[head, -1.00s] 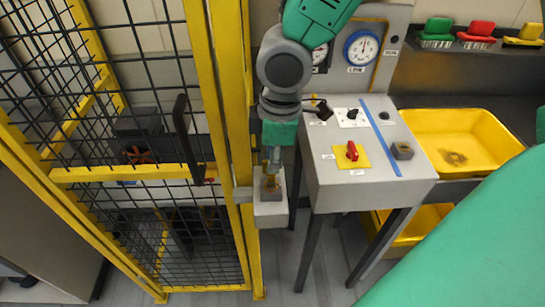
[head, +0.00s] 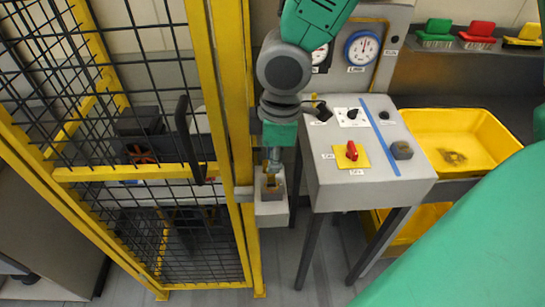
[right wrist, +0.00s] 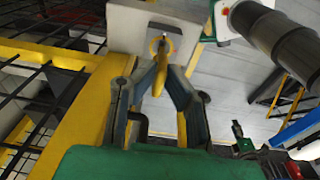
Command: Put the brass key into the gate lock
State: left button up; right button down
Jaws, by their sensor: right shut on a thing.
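The brass key (right wrist: 158,60) is between the fingertips of my right gripper (right wrist: 163,72) in the right wrist view. The gripper is shut on it. The gate lock is a light grey box (head: 271,211) on the yellow gate post, with a dark and brass-coloured patch on its upper part. In the head view my right gripper (head: 272,161) points down just above this box. In the right wrist view the key's far end overlaps the box (right wrist: 125,30); I cannot tell whether it is inside the lock. My left gripper is not in view.
The yellow mesh gate (head: 120,172) stands to the left, with a black handle (head: 188,130). A grey control panel (head: 350,185) with a red knob (head: 351,150) stands close to the right. A yellow tray (head: 455,140) lies beyond it.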

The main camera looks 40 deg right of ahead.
jog(key=shift+f+b, duration=1.05)
jog(key=shift+f, duration=0.7)
jog(key=c, duration=1.6)
grip_release()
jog(key=shift+o, duration=0.2)
jog(key=shift+r, duration=0.15)
jog(key=shift+r, duration=0.3)
jog(key=r, duration=1)
jog(key=shift+s+d+r, duration=0.2)
jog(key=shift+s+d, duration=0.1)
jog(key=shift+r, duration=0.35)
